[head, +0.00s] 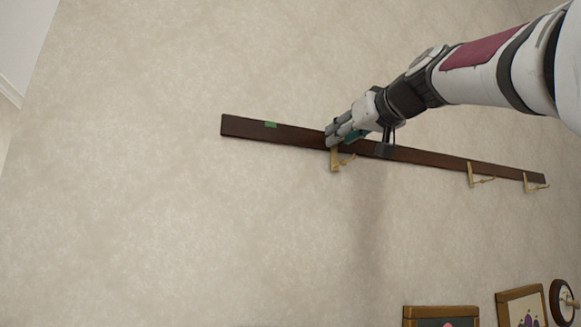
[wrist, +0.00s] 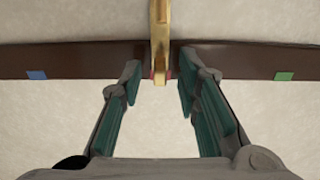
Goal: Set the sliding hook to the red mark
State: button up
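A dark brown rail (head: 430,157) runs along the wall, and brass hooks hang from it. The leftmost brass hook (head: 337,163) is at my gripper (head: 335,137). In the wrist view, this hook (wrist: 159,35) crosses the rail (wrist: 90,58) between my two fingers (wrist: 158,78). The fingers are open, one on each side, with a gap to the hook on both sides. Slivers of a red mark (wrist: 152,74) show at the hook's edges; the hook covers the rest. A green mark (head: 271,125) is near the rail's left end.
A blue mark (wrist: 37,75) is on the rail, on the other side of the hook from the green mark (wrist: 284,76). Two more hooks (head: 480,179) (head: 535,186) are farther right. Framed pictures (head: 440,313) (head: 522,306) hang below. The wall around the rail is bare.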

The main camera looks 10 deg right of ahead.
jog(key=s+d, duration=0.2)
jog(key=s, duration=0.9)
jog(key=shift+s+d, duration=0.15)
jog(key=shift+s, duration=0.15)
jog(key=shift+f, duration=0.1)
